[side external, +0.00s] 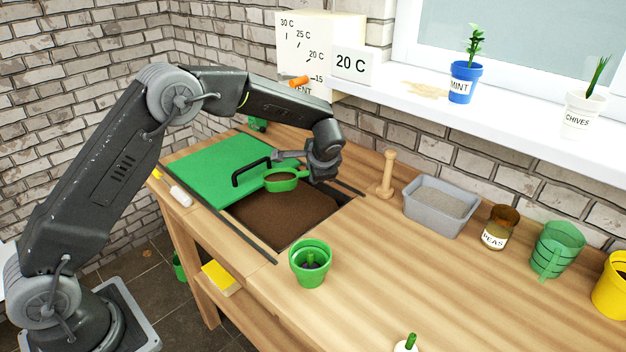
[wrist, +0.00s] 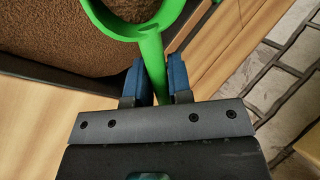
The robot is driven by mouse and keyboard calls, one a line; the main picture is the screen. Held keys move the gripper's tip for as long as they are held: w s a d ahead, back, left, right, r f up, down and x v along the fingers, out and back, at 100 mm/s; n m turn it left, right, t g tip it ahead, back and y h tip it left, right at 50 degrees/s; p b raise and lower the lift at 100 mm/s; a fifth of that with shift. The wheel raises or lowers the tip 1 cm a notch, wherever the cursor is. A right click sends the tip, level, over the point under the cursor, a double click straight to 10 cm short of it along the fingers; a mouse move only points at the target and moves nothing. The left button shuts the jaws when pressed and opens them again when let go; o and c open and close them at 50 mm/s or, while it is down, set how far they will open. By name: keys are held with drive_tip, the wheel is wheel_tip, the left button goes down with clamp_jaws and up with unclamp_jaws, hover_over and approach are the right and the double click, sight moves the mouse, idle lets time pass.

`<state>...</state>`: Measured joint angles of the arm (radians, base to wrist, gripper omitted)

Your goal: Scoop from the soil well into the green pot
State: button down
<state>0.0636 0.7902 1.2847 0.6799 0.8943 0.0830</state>
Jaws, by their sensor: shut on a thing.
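A green scoop (side external: 281,185) is held level above the soil well (side external: 288,218), with brown soil visible inside its bowl. My gripper (side external: 306,172) is shut on the scoop's handle. In the wrist view the green handle (wrist: 152,62) runs between the blue finger pads of my gripper (wrist: 153,80); most of the bowl is cut off at the top edge. The dark brown soil also shows in the wrist view (wrist: 60,40). The green pot (side external: 311,276) stands upright on the bench, in front of the well. Something dark with a small green piece shows inside it.
A green lid with a black handle (side external: 210,165) covers the well's left part. A wooden dibber (side external: 387,177), a grey tray (side external: 433,219), a peas jar (side external: 498,232), a green ribbed cup (side external: 556,252) and a yellow pot (side external: 611,290) stand to the right. The bench between is clear.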

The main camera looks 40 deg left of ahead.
drive_tip(key=shift+r, duration=0.3)
drive_tip(key=shift+d, duration=0.1)
drive_tip(key=s+d+r+n+g, duration=0.2)
drive_tip(key=s+d+r+n, duration=0.1)
drive_tip(key=d, duration=0.6)
drive_tip(key=s+d+r+n+g, duration=0.1)
drive_tip(key=s+d+r+n, duration=0.2)
drive_tip(key=d, duration=0.7)
drive_tip(key=s+a+r+n+t+y, duration=0.1)
drive_tip(key=s+r+n+t+y, duration=0.1)
drive_tip(key=s+r+n+t, duration=0.4)
drive_tip(key=shift+s+a+r+t, duration=0.4)
drive_tip(key=shift+s+r+t, duration=1.05)
drive_tip(key=shift+s+t, duration=2.1)
drive_tip(key=shift+w+t, duration=0.4)
drive_tip(key=shift+t, duration=0.15)
drive_tip(key=shift+w, duration=0.15)
